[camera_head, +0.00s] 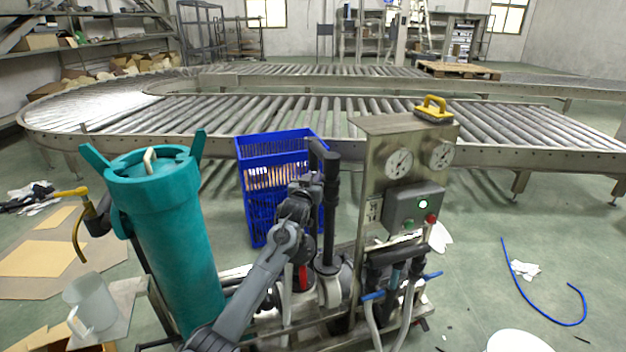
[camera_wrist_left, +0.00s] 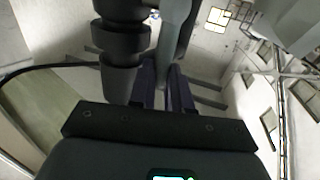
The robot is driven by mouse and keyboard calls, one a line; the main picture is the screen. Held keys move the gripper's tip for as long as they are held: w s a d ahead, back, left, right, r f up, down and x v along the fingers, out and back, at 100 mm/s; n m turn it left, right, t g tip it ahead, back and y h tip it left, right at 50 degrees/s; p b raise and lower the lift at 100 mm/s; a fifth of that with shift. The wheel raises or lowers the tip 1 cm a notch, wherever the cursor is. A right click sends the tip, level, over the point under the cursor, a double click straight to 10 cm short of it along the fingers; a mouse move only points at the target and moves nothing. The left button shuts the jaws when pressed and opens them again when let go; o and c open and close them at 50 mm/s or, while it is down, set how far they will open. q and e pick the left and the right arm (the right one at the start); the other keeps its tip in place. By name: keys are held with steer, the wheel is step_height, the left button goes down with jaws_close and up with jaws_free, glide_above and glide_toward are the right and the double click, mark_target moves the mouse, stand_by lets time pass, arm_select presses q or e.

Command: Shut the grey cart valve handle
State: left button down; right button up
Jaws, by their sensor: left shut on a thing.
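My left gripper (camera_head: 309,184) reaches up to the black upright pipe on the cart, between the teal cylinder (camera_head: 165,220) and the steel gauge panel (camera_head: 372,180). In the left wrist view its two dark fingers (camera_wrist_left: 166,92) are closed on the lower end of a grey bar (camera_wrist_left: 176,42), which appears to be the grey valve handle. In the head view I cannot make out the handle apart from the gripper and pipe. A black ribbed pipe part (camera_wrist_left: 120,50) stands close beside the fingers. My right gripper is not in view.
A blue crate (camera_head: 262,205) stands behind the arm. The panel carries gauges (camera_head: 399,162), a grey button box (camera_head: 414,207) and a yellow-handled tool (camera_head: 433,108) on top. A roller conveyor (camera_head: 300,115) runs behind. A blue hose (camera_head: 530,305) lies on the floor at right.

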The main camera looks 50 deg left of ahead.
arm_select(q)
steer(key=shift+d, duration=0.1)
stand_by(0.3)
steer(key=shift+s+d+f+m+t+y+b, duration=0.3)
steer(key=shift+d+m+t, duration=0.2)
steer(key=shift+m+t, duration=0.4)
steer(key=shift+s+d+f+m+t+y+b, duration=0.1)
steer(key=shift+d+f+m+t+y+b, duration=0.2)
steer(key=shift+d+m+t, duration=0.45)
steer(key=shift+s+d+f+m+t+y+b, duration=0.2)
steer(key=shift+d+f+m+t+y, duration=0.15)
steer(key=shift+m+t, duration=0.7)
steer(key=c, duration=1.1)
jaws_free()
